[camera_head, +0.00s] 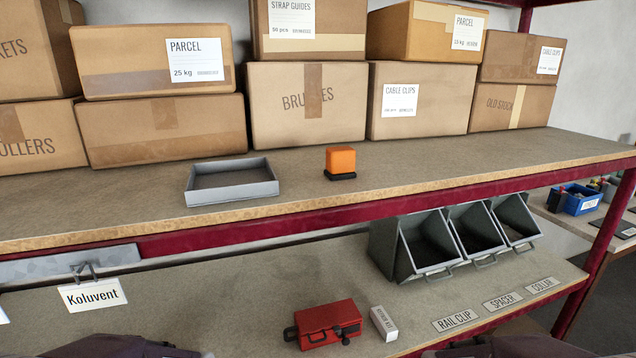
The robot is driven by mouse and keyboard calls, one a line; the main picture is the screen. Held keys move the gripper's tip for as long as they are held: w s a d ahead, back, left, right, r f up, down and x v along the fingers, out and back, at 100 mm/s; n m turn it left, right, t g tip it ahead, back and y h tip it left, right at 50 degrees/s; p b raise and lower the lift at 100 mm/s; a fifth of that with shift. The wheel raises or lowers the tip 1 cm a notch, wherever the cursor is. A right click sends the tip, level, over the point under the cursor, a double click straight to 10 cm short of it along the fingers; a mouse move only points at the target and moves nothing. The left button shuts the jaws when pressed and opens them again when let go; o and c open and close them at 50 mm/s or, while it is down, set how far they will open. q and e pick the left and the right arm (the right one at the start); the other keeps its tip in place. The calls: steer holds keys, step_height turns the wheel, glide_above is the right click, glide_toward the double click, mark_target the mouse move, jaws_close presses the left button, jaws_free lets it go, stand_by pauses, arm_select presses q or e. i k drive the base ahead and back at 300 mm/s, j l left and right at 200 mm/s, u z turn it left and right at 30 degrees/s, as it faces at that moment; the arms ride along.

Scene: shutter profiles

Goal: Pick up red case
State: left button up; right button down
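The red case (325,320) sits on the lower shelf at the bottom centre of the head view. It is a small box with a dark handle on its front and black knobs or latches at its sides. A small white box (384,323) with printed text stands close to its right. Dark parts of my arms show at the bottom left and bottom right edges, apart from the case. My gripper fingers are not visible. Nothing is seen holding the case.
Three grey bins (430,248) stand behind the case to the right. Labels such as RAIL CLIP (455,320) lie right of it. The upper shelf's red beam (330,215) runs above, bearing a grey tray (232,184), an orange block (341,161) and cartons. Shelf left of the case is clear.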

mark_target(354, 329)
steer(key=i+j+u, duration=0.2)
steer(key=j+u, duration=0.2)
steer(key=i+j+u, duration=0.2)
steer(key=u, duration=0.2)
